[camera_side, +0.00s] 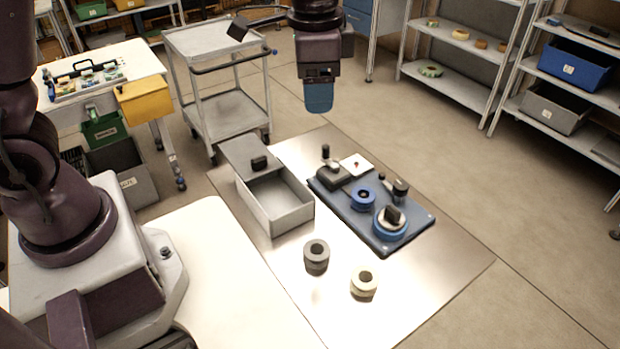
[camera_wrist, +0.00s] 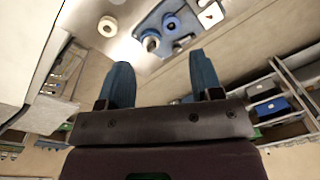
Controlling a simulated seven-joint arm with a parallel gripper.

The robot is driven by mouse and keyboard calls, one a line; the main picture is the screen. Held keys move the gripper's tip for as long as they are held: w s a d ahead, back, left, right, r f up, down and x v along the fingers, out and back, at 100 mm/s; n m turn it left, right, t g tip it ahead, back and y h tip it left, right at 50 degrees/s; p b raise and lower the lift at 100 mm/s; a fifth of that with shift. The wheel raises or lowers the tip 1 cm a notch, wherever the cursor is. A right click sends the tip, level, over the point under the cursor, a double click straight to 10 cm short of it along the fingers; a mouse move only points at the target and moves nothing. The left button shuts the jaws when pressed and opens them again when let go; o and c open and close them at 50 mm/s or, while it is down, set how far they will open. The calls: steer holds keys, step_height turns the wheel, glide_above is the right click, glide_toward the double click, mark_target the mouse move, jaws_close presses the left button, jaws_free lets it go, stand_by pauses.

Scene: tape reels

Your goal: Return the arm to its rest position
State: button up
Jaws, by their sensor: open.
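My gripper (camera_side: 319,97) hangs high above the far part of the metal work surface (camera_side: 440,285), pointing down. In the wrist view my gripper (camera_wrist: 160,82) shows two blue fingers spread apart with nothing between them. It touches nothing. The blue fixture board (camera_side: 415,232) lies on the surface below and to the right, with a blue reel (camera_side: 363,198) and a larger blue-and-white reel (camera_side: 390,223) on it. A dark grey reel (camera_side: 316,254) and a cream reel (camera_side: 364,283) stand on the surface in front of the board.
A grey open box (camera_side: 285,220) with a part-open lid sits left of the board. A grey cart (camera_side: 210,40) stands behind the surface at left. Shelves with bins (camera_side: 575,65) stand at the right. The air around my gripper is clear.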

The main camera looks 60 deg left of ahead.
steer(key=s+a+r+n+t, duration=0.2)
steer(key=s+a+r+n, duration=0.1)
steer(key=s, duration=0.5)
steer(key=s+a+r+n+t, duration=0.2)
steer(key=s+r+n, duration=0.1)
steer(key=s, duration=0.6)
steer(key=shift+s+a+r+t+h, duration=0.3)
steer(key=shift+a+r+t, duration=0.1)
steer(key=shift+r, duration=0.4)
